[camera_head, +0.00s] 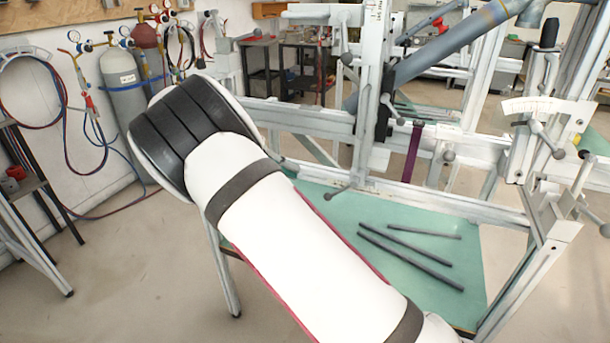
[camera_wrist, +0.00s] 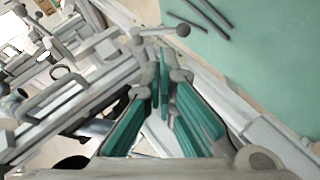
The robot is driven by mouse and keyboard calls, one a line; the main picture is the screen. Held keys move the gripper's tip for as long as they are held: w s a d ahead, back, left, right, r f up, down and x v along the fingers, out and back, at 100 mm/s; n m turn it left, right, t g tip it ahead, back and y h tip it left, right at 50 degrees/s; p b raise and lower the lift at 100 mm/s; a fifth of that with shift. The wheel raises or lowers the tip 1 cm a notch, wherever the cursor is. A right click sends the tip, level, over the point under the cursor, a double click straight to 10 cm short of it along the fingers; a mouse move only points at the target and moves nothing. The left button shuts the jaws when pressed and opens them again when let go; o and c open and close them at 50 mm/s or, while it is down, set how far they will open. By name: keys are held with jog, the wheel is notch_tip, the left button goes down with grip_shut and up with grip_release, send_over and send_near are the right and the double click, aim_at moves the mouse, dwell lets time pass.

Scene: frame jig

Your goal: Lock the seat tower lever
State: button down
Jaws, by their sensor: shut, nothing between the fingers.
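In the head view a pale upright tower (camera_head: 371,60) with a scale label stands on the frame jig and carries a blue-grey tube. A lever with a round knob (camera_head: 390,107) is on its side, and another ball-ended lever (camera_head: 337,193) sticks out low by the lower rail. I cannot tell for sure which is the seat tower lever. In the wrist view a grey ball-ended lever (camera_wrist: 165,32) lies just beyond the fingertips, apparently apart from them. My gripper (camera_wrist: 165,76), with green finger pads, is shut and empty. In the head view it is hidden behind my white arm.
Grey jig rails (camera_head: 455,205) run across the scene. A green tabletop (camera_head: 420,290) below holds loose dark rods (camera_head: 405,250). A scale plate and more levers (camera_head: 548,140) stand at right. Gas cylinders (camera_head: 124,85) with hoses stand at the left wall. Open floor lies at lower left.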

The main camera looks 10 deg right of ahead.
jog(key=shift+v, duration=1.1)
